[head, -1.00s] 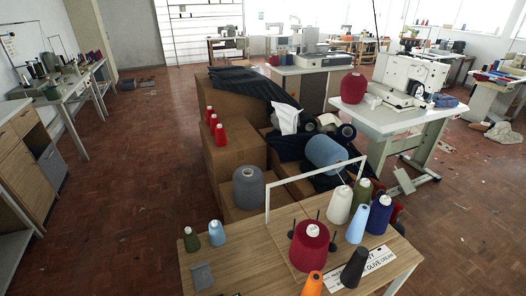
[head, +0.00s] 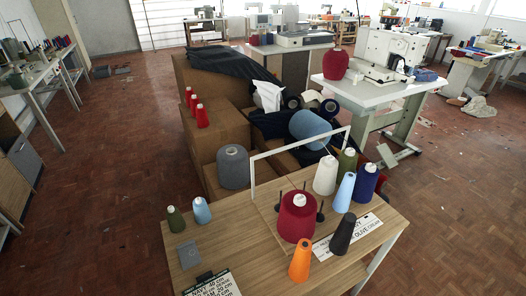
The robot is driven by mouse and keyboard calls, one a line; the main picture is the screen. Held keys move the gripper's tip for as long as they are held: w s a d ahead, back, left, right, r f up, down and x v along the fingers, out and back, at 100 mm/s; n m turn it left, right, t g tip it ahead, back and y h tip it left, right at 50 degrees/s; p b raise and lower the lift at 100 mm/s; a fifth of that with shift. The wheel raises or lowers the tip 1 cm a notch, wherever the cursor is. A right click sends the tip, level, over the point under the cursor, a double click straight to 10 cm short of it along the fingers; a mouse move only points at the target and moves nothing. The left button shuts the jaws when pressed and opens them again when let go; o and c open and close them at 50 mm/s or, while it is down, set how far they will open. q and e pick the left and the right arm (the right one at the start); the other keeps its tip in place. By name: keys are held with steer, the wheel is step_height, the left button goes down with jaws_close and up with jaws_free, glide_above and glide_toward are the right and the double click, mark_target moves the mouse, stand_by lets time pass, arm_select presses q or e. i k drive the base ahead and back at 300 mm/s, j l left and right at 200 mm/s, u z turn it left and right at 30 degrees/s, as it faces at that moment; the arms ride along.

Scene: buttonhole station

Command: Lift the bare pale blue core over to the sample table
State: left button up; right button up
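Two slim pale blue cones stand upright on the wooden table (head: 250,228) in the head view. One pale blue cone (head: 201,211) is at the left, beside a small olive cone (head: 175,220). The other pale blue cone (head: 344,193) is at the right, among larger cones. I cannot tell from here which is the bare core. The frame does not clearly show which table is the sample table. Neither of my grippers is in view.
On the wooden table are a crimson cone (head: 297,218), a charcoal cone (head: 343,234), an orange cone (head: 299,261), a white frame (head: 252,172) and lettered cards (head: 350,236). Brown boxes (head: 215,130) stand behind. Floor to the left is open.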

mark_target(341, 204)
steer(key=l+u, duration=0.2)
steer(key=l, duration=0.3)
steer(key=i+l+u, duration=0.1)
steer(key=l+u, duration=0.15)
steer(key=l, duration=0.3)
steer(key=l+u, duration=0.2)
steer(key=l, duration=0.3)
steer(key=k+l+u, duration=0.2)
steer(key=l, duration=0.35)
steer(key=l+u, duration=0.25)
steer(key=l, duration=0.25)
steer(key=k+l+u, duration=0.2)
steer(key=l, duration=0.3)
steer(key=i, duration=0.1)
